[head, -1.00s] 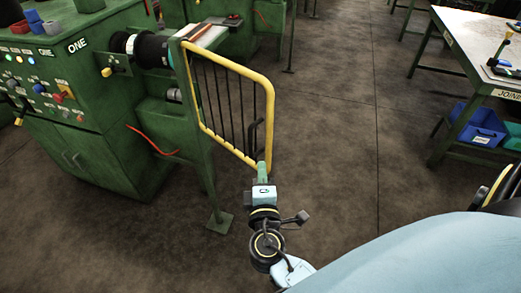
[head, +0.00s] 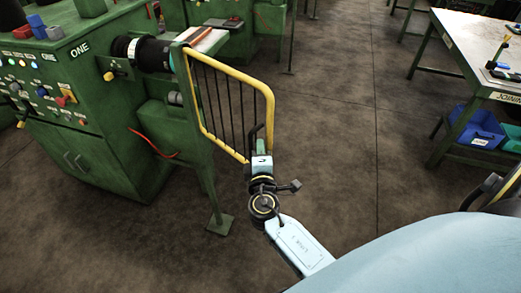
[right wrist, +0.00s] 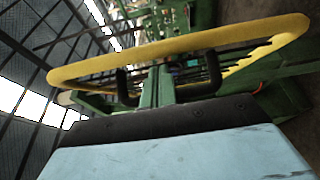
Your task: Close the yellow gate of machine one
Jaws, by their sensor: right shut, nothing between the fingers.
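The yellow gate (head: 269,108) has a yellow tube frame, dark vertical bars and a black handle near its lower free corner. It stands swung out to the right of a green post beside machine one (head: 80,110), the green machine labelled ONE. My right gripper (head: 262,146) is at the handle, its green fingers shut and empty. In the right wrist view the fingers (right wrist: 158,86) lie between the two ends of the black handle (right wrist: 123,86), below the yellow top rail (right wrist: 180,45). Whether they touch the handle I cannot tell. My left gripper is out of view.
The green post (head: 205,165) stands on a floor plate left of the gate. A red cable (head: 152,145) hangs from the machine. A table (head: 470,45) with blue bins (head: 478,128) stands at the right. The brown floor between is clear.

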